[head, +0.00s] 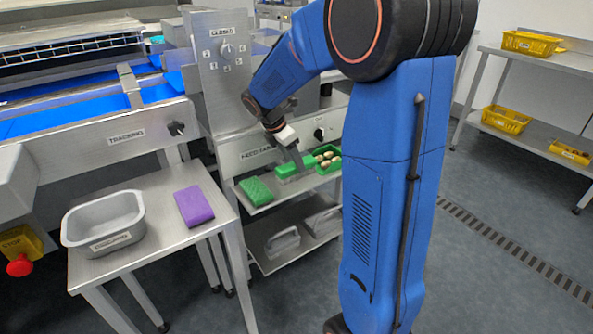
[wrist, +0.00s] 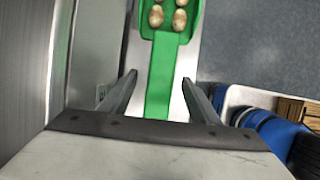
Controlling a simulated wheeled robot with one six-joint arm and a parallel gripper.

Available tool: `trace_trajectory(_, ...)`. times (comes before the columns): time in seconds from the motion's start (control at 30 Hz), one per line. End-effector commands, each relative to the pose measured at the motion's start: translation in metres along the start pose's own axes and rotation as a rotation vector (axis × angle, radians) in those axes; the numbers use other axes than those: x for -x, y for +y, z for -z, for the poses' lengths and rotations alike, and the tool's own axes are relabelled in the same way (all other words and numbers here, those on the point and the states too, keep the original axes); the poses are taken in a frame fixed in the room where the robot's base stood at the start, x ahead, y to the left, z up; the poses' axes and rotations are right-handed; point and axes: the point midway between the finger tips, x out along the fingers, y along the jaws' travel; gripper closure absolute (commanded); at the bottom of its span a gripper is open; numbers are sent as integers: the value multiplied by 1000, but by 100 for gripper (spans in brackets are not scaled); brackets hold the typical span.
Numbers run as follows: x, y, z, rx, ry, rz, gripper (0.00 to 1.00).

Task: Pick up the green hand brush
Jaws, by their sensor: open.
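The fingers stand on either side of the strip with gaps. I cannot tell how high above it they are. The strip's near end is hidden behind my gripper's body.
A green pad (head: 256,191) lies left on the same shelf. A steel control panel (head: 222,80) rises behind. A side table holds a metal pan (head: 78,232) and purple sponge (head: 194,206).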

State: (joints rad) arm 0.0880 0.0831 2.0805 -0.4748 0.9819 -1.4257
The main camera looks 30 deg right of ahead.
Motion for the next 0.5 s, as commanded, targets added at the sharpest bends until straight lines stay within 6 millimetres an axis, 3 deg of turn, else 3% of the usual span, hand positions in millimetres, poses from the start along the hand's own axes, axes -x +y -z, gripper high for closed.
trace_trajectory(0.2,-31,-2,1,-1,1,3,44)
trace_trajectory(0.5,-41,-2,2,0,0,1,44)
